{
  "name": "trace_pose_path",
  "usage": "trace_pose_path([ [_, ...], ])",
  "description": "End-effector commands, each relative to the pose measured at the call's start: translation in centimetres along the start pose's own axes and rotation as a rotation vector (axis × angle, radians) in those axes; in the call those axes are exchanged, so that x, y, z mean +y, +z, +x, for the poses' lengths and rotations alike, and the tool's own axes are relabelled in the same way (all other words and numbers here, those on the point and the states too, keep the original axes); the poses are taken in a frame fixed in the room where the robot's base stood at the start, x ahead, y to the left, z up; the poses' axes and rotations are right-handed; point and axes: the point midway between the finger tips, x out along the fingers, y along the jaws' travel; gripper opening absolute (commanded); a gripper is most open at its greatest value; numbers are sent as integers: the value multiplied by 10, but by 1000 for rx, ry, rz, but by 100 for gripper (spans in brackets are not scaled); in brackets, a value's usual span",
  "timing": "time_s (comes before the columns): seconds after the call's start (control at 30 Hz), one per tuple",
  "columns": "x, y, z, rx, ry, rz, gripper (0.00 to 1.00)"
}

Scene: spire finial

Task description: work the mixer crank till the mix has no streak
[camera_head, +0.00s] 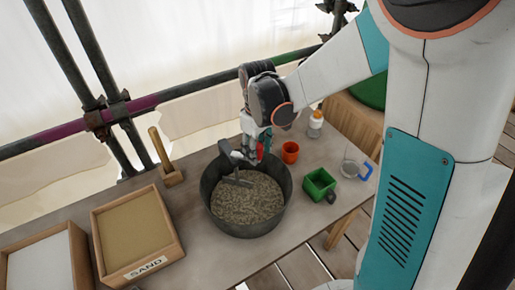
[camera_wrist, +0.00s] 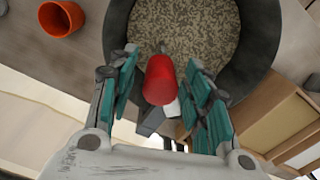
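A dark round mixing tub (camera_head: 212,202) stands on the bench. It holds a grainy, speckled grey-tan mix (camera_head: 250,200), also in the wrist view (camera_wrist: 185,25). A grey paddle (camera_head: 237,180) reaches into the mix near its far left side. The crank's red grip (camera_wrist: 160,80) stands up at the tub's far rim. My gripper (camera_wrist: 161,62) is over the rim with its teal-padded fingers on both sides of the red grip. Gaps show between the pads and the grip, so it is open around it. In the head view my gripper (camera_head: 258,145) partly hides the crank.
A box labelled SAND (camera_head: 150,265) and a box of white material (camera_head: 40,265) stand at left, with a wooden mallet-like tool (camera_head: 165,160) behind. An orange cup (camera_head: 290,152), a green container (camera_head: 319,184), a bottle (camera_head: 315,122) and a blue-handled clear jug (camera_head: 350,167) stand right of the tub.

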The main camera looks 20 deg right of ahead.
Motion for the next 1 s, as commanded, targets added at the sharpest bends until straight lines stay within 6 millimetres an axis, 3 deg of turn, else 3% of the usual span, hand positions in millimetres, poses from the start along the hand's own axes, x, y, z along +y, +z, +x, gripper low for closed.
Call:
trace_pose_path([
  [0.37, 0, 0, -7, 0, 0, 0, 46],
  [0.8, 0, 0, -86, -1, 0, 0, 46],
  [1.0, 0, 0, -112, 0, 0, 0, 46],
])
